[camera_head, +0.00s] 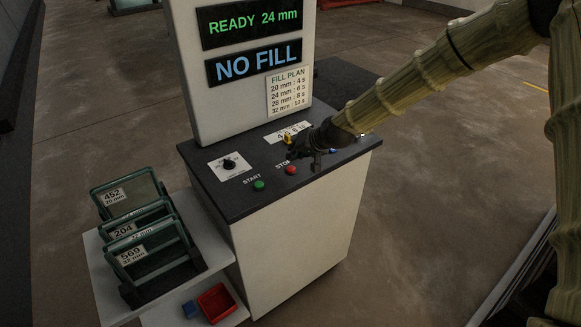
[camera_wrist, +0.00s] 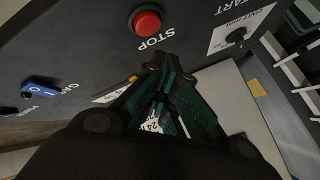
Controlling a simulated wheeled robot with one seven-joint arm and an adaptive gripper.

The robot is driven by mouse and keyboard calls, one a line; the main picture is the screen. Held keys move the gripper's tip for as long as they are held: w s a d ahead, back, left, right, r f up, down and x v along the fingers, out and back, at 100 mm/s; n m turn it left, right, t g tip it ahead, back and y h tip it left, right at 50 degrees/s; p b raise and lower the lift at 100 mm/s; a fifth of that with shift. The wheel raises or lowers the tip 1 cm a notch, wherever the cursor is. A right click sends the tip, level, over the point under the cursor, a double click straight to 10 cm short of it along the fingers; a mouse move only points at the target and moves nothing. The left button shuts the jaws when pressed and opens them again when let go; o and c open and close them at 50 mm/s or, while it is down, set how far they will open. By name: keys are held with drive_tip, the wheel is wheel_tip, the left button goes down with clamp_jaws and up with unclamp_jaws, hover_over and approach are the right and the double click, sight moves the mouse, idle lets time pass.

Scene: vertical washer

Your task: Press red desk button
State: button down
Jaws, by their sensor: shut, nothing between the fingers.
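The red button (camera_head: 291,170), labelled STOP, sits on the dark top of the control desk (camera_head: 235,200). It also shows in the wrist view as a round red cap (camera_wrist: 146,22) in a dark collar. My gripper (camera_head: 306,158) hangs over the desk, close behind and right of the red button. In the wrist view my gripper's fingers (camera_wrist: 158,72) are together, with the STOP lettering between them and the button. Fingers and button appear apart; the exact height of the tips is hard to tell. A white label reading 24 shows partly among the fingers.
A green START button (camera_head: 259,185) is left of the red one. A dial (camera_head: 229,164), a yellow knob (camera_head: 287,138) and a blue switch (camera_wrist: 42,90) are nearby. A display panel (camera_head: 250,50) rises behind. Labelled green holders (camera_head: 145,250) stand on a shelf left.

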sight(294, 167)
drive_tip(key=shift+r+p, duration=0.75)
drive_tip(key=shift+r, duration=0.95)
